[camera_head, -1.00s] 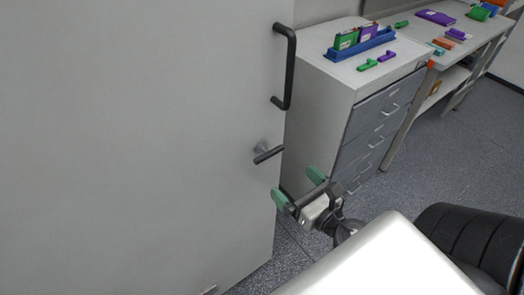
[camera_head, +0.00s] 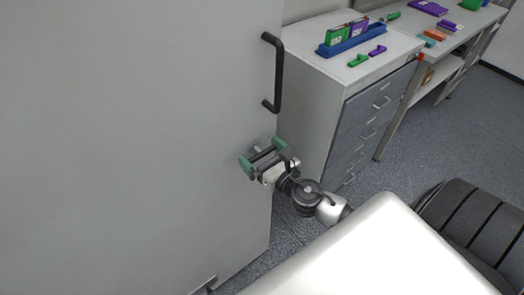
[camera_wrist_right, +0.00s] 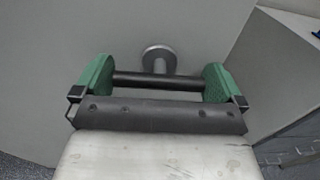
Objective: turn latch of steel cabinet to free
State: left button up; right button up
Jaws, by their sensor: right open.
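The steel cabinet's grey door (camera_head: 130,140) fills the left of the head view, with a black bar handle (camera_head: 278,72) near its right edge. The latch (camera_wrist_right: 158,80) is a dark bar on a round metal base below that handle. In the right wrist view the bar lies level, between the two green fingertips. My right gripper (camera_head: 262,158) is open around the latch bar, one fingertip near each end; it also shows in the right wrist view (camera_wrist_right: 158,82). I cannot tell whether the fingertips touch the bar. In the head view the gripper mostly hides the latch. My left gripper is not in view.
A drawer cabinet (camera_head: 310,105) stands just right of the door, with a blue tray (camera_head: 355,42) and small clips on top. A bench (camera_head: 468,42) with coloured items runs beyond it. Open grey floor (camera_head: 440,130) lies to the right.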

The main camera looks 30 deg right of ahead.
jog(key=shift+c, duration=0.5)
jog(key=c, duration=0.5)
jog(key=shift+o, duration=0.2)
jog(key=shift+m, duration=0.3)
jog(key=m, duration=0.3)
jog(key=shift+b, duration=0.4)
jog(key=m, duration=0.8)
jog(key=shift+m, duration=0.3)
jog(key=m+p, duration=0.1)
jog(key=m, duration=0.4)
jog(key=shift+m, duration=0.3)
